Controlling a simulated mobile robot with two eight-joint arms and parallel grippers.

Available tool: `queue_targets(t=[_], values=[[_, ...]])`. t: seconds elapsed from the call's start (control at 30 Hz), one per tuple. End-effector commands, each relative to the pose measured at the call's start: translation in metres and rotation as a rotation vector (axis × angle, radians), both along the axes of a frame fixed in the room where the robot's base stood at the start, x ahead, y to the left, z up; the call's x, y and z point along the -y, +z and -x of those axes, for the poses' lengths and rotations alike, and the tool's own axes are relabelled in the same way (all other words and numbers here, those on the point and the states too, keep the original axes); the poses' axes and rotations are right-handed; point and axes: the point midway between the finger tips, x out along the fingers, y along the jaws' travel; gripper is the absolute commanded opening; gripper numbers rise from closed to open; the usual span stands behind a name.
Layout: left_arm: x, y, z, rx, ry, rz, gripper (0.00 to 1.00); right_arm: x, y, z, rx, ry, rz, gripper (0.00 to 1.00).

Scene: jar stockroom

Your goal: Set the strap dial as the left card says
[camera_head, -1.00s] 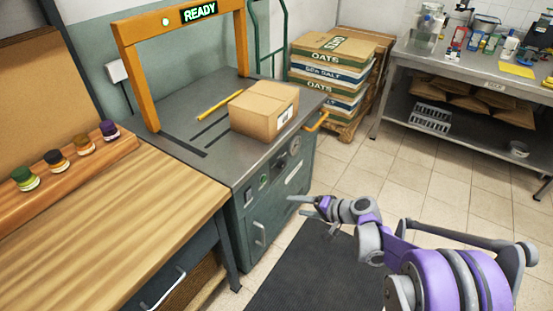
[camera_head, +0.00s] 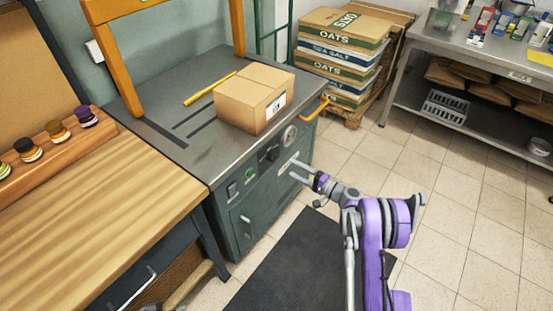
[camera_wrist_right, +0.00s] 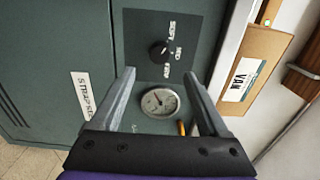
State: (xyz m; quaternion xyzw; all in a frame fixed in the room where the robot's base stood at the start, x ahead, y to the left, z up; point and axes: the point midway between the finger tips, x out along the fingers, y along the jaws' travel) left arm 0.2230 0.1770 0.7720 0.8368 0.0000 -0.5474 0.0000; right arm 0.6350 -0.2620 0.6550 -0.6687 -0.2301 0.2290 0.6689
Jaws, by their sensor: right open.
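The strap dial (camera_wrist_right: 158,52) is a black knob on a dark plate on the front of the green-grey machine (camera_head: 250,195). Beside it are the words SOFT, MID and FIRM; I cannot tell which one its mark points to. In the head view the dial (camera_head: 272,154) is small, left of the round gauge. My right gripper (camera_head: 297,172) is open and empty in front of the machine's panel. In the wrist view its fingers (camera_wrist_right: 160,76) point toward the panel, with the dial ahead between them. A grey part at the bottom edge may be my left gripper (camera_head: 182,292). No left card is readable.
A round gauge (camera_wrist_right: 160,102) sits beside the dial. A cardboard box (camera_head: 252,97) marked VAN stands on the machine near a yellow stick (camera_head: 210,88). An orange handle (camera_head: 315,109) sticks out at the right corner.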

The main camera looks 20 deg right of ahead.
Motion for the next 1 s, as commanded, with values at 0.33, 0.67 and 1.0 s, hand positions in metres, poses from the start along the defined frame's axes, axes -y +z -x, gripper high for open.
queue_targets(t=[0.33,0.67,1.0], values=[[0.0,-0.002,0.0,-0.001,0.0,0.0,0.5,-0.042,0.0,-0.052,-0.001,0.003,-0.001,0.78],[0.0,-0.003,0.0,-0.001,0.0,0.0,0.5,-0.055,0.0,-0.07,-0.001,0.001,0.001,0.78],[0.0,-0.003,0.0,-0.001,0.0,0.0,0.5,-0.055,0.0,-0.07,-0.001,0.001,0.001,0.55]])
